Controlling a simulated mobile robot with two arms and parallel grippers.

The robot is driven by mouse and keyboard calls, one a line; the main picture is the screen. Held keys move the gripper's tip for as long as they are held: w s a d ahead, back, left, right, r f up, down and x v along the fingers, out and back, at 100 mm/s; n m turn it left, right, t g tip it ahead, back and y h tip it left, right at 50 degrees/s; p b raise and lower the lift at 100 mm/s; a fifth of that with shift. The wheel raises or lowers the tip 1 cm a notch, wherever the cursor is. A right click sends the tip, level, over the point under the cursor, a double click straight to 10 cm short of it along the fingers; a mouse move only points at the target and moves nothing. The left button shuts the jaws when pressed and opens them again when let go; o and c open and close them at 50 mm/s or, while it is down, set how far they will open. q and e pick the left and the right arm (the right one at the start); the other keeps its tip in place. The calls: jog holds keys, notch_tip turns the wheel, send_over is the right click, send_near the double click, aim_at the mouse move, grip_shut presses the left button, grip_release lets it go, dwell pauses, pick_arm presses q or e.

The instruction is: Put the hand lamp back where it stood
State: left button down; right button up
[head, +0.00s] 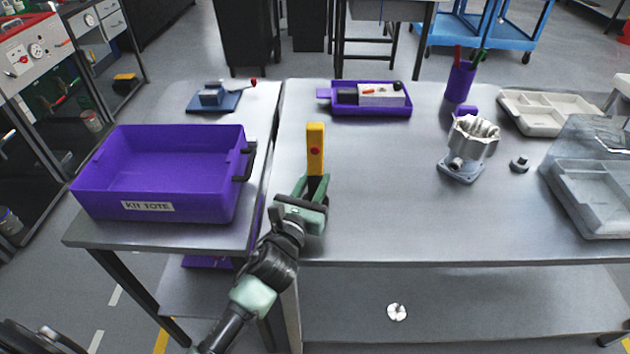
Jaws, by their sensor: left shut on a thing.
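The yellow hand lamp (316,146), with a red button on its side, is upright over the left part of the right-hand table. My left gripper (315,186) is shut on its lower end, and the fingers partly hide that end. I cannot tell whether the lamp touches the table top or is held above it. My right gripper is not in the head view.
A purple kit tote (150,207) stands on the left table. On the right table (370,215) are a purple tray (370,110), a purple pen cup (460,82), a metal housing (472,140), a small dark knob (519,164) and a clear-lidded case (590,190). The table's front middle is clear.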

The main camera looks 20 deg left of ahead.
pick_arm(q)
jog(key=shift+f, duration=0.1)
jog(key=c, duration=1.1)
grip_release()
jog(key=s+b, duration=0.1)
jog(key=s, duration=0.9)
jog(key=shift+s+a, duration=0.15)
jog(key=shift+s, duration=0.2)
jog(key=shift+s+b, duration=0.3)
jog(key=shift+s, duration=0.35)
